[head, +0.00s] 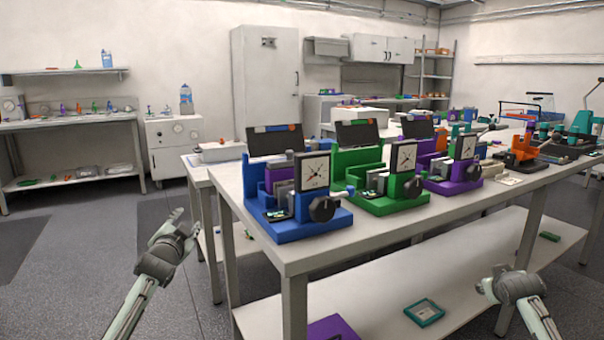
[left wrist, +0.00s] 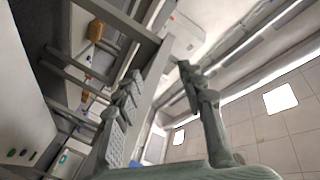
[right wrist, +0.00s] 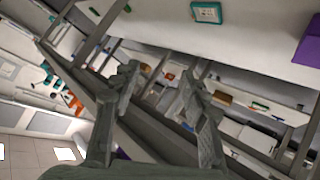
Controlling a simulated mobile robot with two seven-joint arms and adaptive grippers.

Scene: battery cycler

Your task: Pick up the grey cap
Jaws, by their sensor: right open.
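I cannot make out a grey cap in any view. Blue (head: 300,228), green (head: 400,204) and purple (head: 455,186) cycler stations with dial gauges stand in a row on the table; small parts on them are too small to tell. My left gripper (head: 178,226) is in front of the table's left end, apart from it. In the left wrist view its fingers (left wrist: 160,72) are spread with nothing between them. My right gripper (head: 494,278) is low, in front of the table at the right. In the right wrist view its fingers (right wrist: 158,80) are apart and empty.
The long white table (head: 330,252) has a lower shelf (head: 385,305) holding a teal frame (head: 424,312) and a purple block (head: 332,328). An orange device (head: 522,150) stands farther right. A side bench (head: 75,124) and a white cabinet (head: 173,145) are at the left. The left floor is clear.

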